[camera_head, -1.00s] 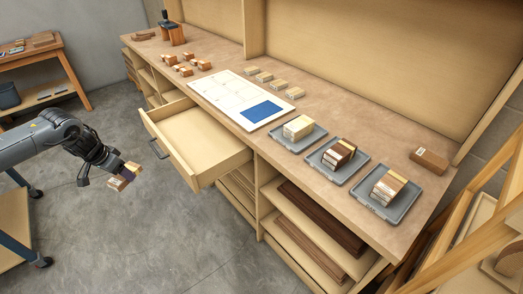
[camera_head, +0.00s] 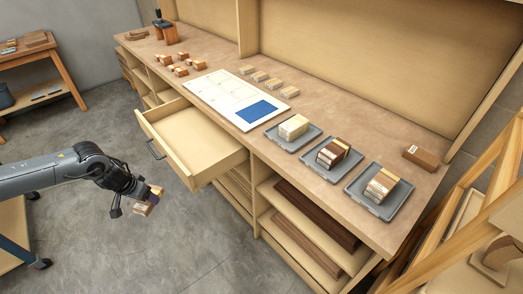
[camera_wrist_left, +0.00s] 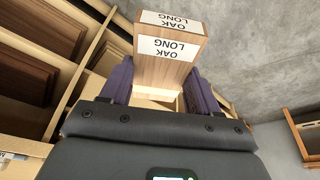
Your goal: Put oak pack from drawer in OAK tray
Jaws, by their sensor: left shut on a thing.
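My left gripper (camera_head: 144,203) is shut on a small wooden oak pack (camera_head: 145,208), held over the floor in front of the bench. In the left wrist view the pack (camera_wrist_left: 168,68) has white labels reading "OAK LONG" and sits between the purple fingers (camera_wrist_left: 160,88). The open drawer (camera_head: 190,139) looks empty. Three grey trays stand on the bench: one with a pale pack (camera_head: 273,139), one with a dark brown pack (camera_head: 312,160), one with a tan and brown pack (camera_head: 358,190). Their labels are too small to read, so I cannot tell which is OAK. My right gripper is not in view.
The workbench (camera_head: 350,125) carries a white board with a blue patch (camera_head: 237,98), small blocks (camera_head: 268,79) and a brown block (camera_head: 421,157). The open drawer juts out between my left gripper and the bench. A wooden frame (camera_head: 465,190) stands at the right.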

